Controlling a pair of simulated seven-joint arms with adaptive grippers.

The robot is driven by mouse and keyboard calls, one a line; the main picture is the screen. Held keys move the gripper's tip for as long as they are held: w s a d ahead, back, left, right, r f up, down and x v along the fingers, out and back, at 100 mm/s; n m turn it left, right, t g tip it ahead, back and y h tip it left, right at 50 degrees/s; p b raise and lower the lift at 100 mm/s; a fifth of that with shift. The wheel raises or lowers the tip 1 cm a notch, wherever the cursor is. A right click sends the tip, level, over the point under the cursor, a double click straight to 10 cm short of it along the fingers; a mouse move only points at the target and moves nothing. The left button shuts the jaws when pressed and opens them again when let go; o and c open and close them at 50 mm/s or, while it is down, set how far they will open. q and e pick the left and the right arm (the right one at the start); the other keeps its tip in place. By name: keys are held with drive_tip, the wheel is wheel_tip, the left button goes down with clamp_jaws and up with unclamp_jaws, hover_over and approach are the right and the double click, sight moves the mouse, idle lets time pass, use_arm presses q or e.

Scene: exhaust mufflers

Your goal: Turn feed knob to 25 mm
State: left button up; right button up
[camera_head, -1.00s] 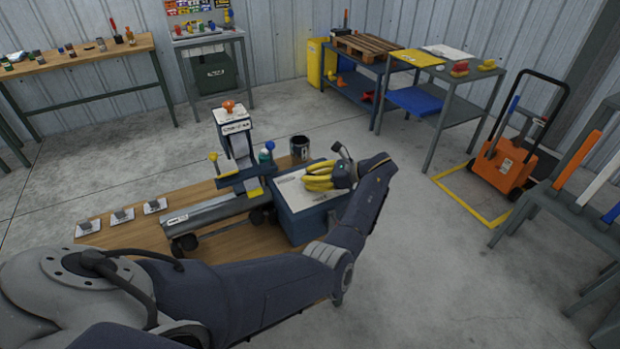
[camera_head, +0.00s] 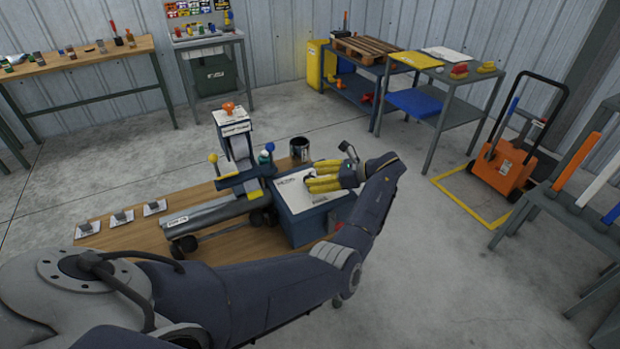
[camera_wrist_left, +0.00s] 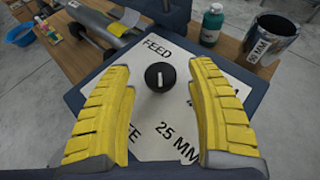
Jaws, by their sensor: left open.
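The feed knob (camera_wrist_left: 159,77) is a small round black knob with a white pointer line. It stands on a white plate (camera_wrist_left: 152,128) marked "FEED" and "25 MM". The line points up in the left wrist view, toward the side with "FEED", while "25 MM" is printed below. My left gripper (camera_wrist_left: 160,84) is open, with one yellow padded finger on each side of the knob and a gap to both. In the head view the left gripper (camera_head: 311,178) is over the plate on top of the blue-grey box (camera_head: 303,226). The right gripper is not in view.
A grey tube machine (camera_head: 212,212) is to the left on the wooden table (camera_head: 160,240). Small cards with blocks (camera_head: 122,217) lie at the table's left.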

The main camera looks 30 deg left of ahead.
use_arm(q)
drive_tip(key=v, duration=0.9)
drive_tip(key=shift+w+d+r, duration=0.1)
drive_tip(key=shift+d+r, duration=0.15)
